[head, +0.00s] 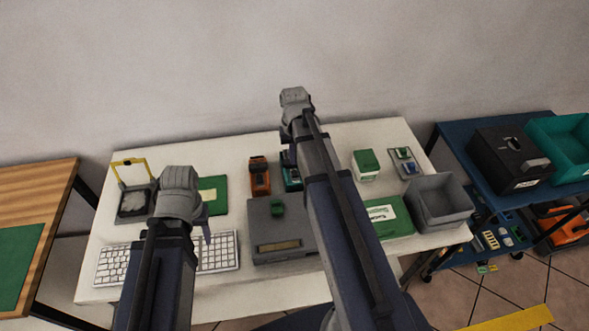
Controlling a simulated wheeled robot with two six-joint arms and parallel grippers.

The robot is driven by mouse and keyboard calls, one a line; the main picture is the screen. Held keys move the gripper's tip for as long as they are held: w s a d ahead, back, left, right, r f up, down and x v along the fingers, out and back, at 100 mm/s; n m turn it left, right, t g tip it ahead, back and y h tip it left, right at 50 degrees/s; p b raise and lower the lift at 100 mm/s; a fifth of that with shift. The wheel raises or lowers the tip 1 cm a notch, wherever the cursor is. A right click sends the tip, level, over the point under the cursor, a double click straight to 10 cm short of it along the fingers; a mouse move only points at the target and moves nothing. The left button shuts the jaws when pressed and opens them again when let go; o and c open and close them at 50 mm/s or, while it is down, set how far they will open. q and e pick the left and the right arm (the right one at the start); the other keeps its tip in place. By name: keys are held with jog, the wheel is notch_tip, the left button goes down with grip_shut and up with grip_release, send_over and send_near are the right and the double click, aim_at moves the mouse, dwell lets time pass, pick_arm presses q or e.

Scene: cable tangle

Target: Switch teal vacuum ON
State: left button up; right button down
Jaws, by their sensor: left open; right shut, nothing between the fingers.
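A small teal device (293,184), likely the teal vacuum, stands at the back middle of the white table, beside an orange and black device (260,176). My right arm covers part of it, and its switch cannot be made out. My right gripper (288,160) is shut and empty, pointing down at the teal device's upper end; whether they touch is hidden. My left gripper (207,233) is open and empty, above the keyboard's back edge and left of the grey scale.
The white table (235,149) also holds a keyboard (218,252), a grey scale (265,216) with a green item on it, a green-topped box (366,165) and a grey bin (440,202). A blue cart (452,140) with a black box and teal crate stands right.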

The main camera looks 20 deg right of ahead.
aim_at(294, 171)
pick_arm(q)
notch_tip(294, 171, up, 3)
jog(key=p, duration=0.2)
jog(key=shift+r+p, duration=0.2)
jog(key=shift+p, duration=0.2)
pick_arm(e)
notch_tip(294, 171, up, 3)
jog(key=shift+r, duration=0.2)
pick_arm(q)
jog(key=shift+s, duration=0.1)
pick_arm(e)
jog(key=shift+s, duration=0.1)
